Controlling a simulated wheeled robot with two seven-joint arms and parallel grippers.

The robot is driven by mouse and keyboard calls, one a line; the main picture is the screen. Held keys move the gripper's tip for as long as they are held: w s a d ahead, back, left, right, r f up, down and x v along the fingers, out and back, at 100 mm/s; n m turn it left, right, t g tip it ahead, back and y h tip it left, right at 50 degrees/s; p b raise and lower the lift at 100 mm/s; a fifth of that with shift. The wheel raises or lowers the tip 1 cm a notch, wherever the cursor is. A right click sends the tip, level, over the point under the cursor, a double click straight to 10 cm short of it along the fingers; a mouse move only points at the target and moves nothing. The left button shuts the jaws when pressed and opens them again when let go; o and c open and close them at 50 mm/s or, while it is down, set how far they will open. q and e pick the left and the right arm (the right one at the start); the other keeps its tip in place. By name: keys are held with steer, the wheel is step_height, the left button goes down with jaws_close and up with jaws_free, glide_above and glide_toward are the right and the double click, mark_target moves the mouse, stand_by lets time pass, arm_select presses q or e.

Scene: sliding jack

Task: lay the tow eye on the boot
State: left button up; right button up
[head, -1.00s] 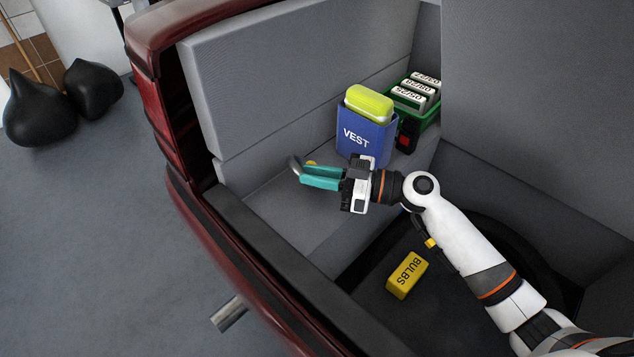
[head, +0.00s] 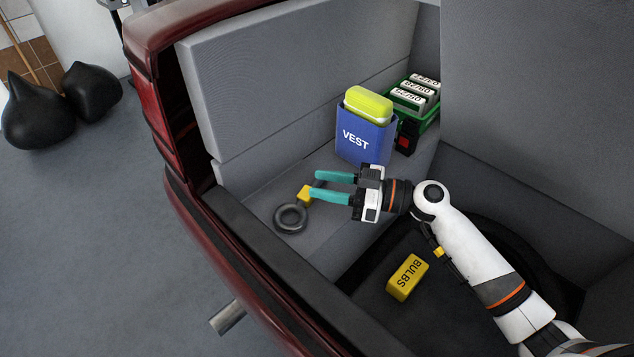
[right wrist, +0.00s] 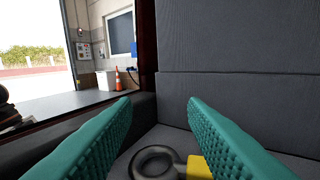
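The tow eye is a dark grey ring (head: 278,222) with a yellow end (head: 304,195). It lies flat on the grey carpeted boot ledge (head: 330,232), near the boot's left edge. My right gripper (head: 315,184) is open and empty, its teal fingers apart just above and beside the yellow end. In the right wrist view the ring (right wrist: 136,165) and yellow end (right wrist: 199,168) show low between the two open fingers (right wrist: 158,104), apart from them. My left gripper is not in view.
A blue VEST box (head: 362,135) with a yellow-green top stands behind my right gripper. A green crate (head: 428,121) of white packs is further back. A yellow BULBS box (head: 407,278) lies in the dark well. The dark boot sill (head: 265,255) borders the ledge.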

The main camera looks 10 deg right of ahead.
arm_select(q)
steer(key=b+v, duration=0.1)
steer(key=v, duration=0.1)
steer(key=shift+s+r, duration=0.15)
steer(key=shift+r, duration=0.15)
arm_select(e)
steer(key=v, duration=1)
